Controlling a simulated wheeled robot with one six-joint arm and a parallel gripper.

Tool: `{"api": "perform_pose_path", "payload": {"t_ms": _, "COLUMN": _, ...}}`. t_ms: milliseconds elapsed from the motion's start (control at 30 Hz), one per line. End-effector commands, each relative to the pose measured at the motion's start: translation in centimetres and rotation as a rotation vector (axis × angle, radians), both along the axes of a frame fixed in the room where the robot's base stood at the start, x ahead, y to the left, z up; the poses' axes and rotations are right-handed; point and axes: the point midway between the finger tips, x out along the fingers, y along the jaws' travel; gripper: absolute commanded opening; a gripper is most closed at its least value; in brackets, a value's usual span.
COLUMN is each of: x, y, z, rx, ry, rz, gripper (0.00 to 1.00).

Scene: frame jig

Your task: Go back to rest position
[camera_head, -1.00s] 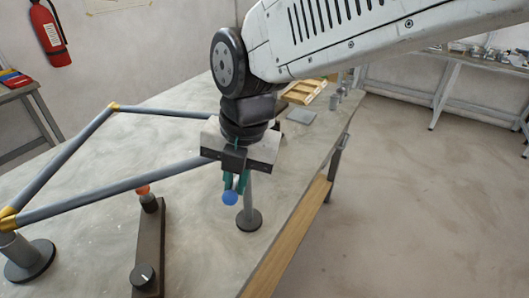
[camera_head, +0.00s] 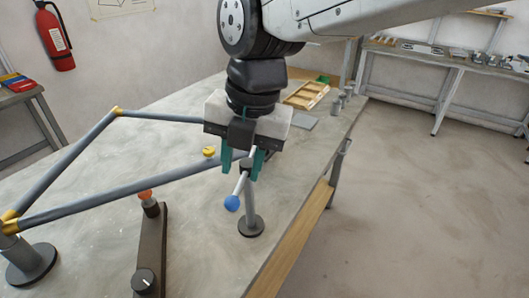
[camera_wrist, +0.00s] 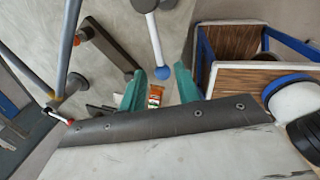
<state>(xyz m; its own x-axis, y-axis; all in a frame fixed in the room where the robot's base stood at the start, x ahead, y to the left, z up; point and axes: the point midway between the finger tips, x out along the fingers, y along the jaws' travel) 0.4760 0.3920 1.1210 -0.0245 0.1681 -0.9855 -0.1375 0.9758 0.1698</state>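My gripper (camera_head: 243,173) is above the near right part of the table, with its two teal fingers apart and nothing between them. In the wrist view the fingers (camera_wrist: 161,84) also stand apart. The frame of grey tubes (camera_head: 130,189) with yellow corners lies left of my gripper. My gripper hides its right end.
A dark bar clamp with an orange tip (camera_head: 151,240) stands on the table (camera_head: 90,265) in front of the frame. A yellow knob (camera_head: 208,151) is left of my gripper. A wooden tray (camera_head: 306,95) lies behind. The floor on the right (camera_head: 420,220) is clear.

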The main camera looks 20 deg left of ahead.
Motion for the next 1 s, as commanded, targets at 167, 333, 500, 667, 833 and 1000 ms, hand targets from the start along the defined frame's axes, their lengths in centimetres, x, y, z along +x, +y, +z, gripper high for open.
{"api": "perform_pose_path", "payload": {"t_ms": 167, "x": 0.1, "y": -0.3, "z": 2.0, "rx": 0.001, "ry": -0.001, "rz": 0.000, "gripper": 0.32}}
{"api": "perform_pose_path", "payload": {"t_ms": 333, "x": 0.0, "y": -0.4, "z": 2.4, "rx": 0.000, "ry": 0.001, "rz": 0.000, "gripper": 0.32}}
{"api": "perform_pose_path", "payload": {"t_ms": 500, "x": 0.0, "y": -0.4, "z": 2.4, "rx": 0.000, "ry": 0.001, "rz": 0.001, "gripper": 0.32}}
{"api": "perform_pose_path", "payload": {"t_ms": 667, "x": 0.0, "y": -0.4, "z": 2.3, "rx": 0.000, "ry": 0.001, "rz": -0.003, "gripper": 0.32}}
{"api": "perform_pose_path", "payload": {"t_ms": 833, "x": 0.0, "y": -0.4, "z": 2.3, "rx": -0.008, "ry": 0.029, "rz": -0.157, "gripper": 0.32}}
{"api": "perform_pose_path", "payload": {"t_ms": 1000, "x": -1.0, "y": -2.7, "z": 0.4, "rx": -0.084, "ry": 0.104, "rz": -0.579, "gripper": 0.32}}
